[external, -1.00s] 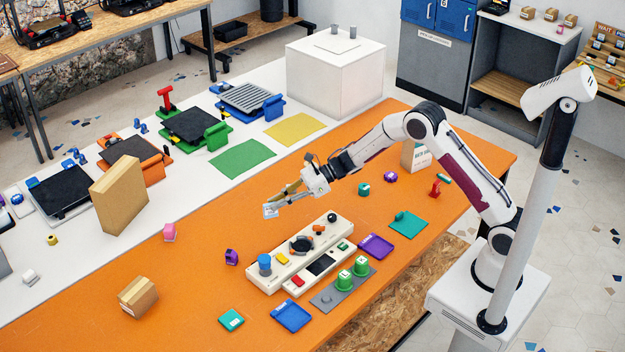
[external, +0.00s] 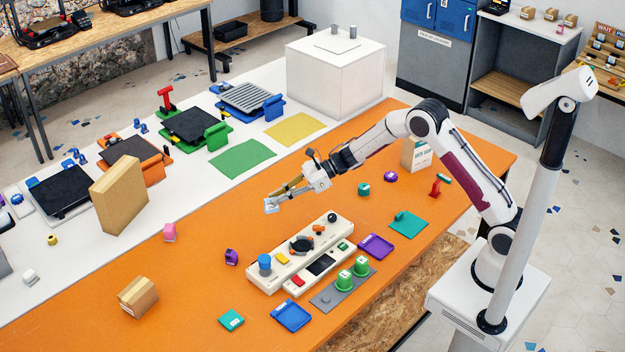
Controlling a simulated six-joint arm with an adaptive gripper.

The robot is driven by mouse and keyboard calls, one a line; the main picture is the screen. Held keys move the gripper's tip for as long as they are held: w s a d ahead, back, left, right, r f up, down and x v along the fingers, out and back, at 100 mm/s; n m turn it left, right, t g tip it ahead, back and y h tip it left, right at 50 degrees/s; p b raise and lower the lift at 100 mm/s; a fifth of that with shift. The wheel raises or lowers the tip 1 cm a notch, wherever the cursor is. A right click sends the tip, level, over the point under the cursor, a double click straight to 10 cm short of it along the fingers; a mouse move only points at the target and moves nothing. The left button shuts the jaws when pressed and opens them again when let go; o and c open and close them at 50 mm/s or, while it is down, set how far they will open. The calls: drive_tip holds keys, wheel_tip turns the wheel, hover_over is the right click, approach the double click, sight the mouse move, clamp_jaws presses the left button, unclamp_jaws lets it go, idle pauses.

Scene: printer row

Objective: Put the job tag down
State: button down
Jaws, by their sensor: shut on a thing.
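My gripper (external: 276,200) is at the end of my arm, over the orange bench (external: 190,270), behind the cream control panel (external: 300,252). It is shut on a small pale tag (external: 270,206), which I take to be the job tag. The tag sits at the fingertips and looks to be held above the bench; I cannot tell how large the gap is. Its printing is too small to read.
A cardboard box (external: 138,297) is at the front left. Blue (external: 291,316) and purple (external: 376,246) trays lie near the panel. Green (external: 243,159) and yellow (external: 296,129) mats lie behind.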

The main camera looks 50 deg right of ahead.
drive_tip(key=d+n+g, duration=0.1)
drive_tip(key=d, duration=1.4)
drive_tip(key=shift+d+r+y, duration=0.15)
drive_tip(key=shift+d+y, duration=0.15)
drive_tip(key=shift+d, duration=0.05)
drive_tip(key=shift+f, duration=3.1)
drive_tip(key=shift+f, duration=1.9)
drive_tip(key=shift+f, duration=0.1)
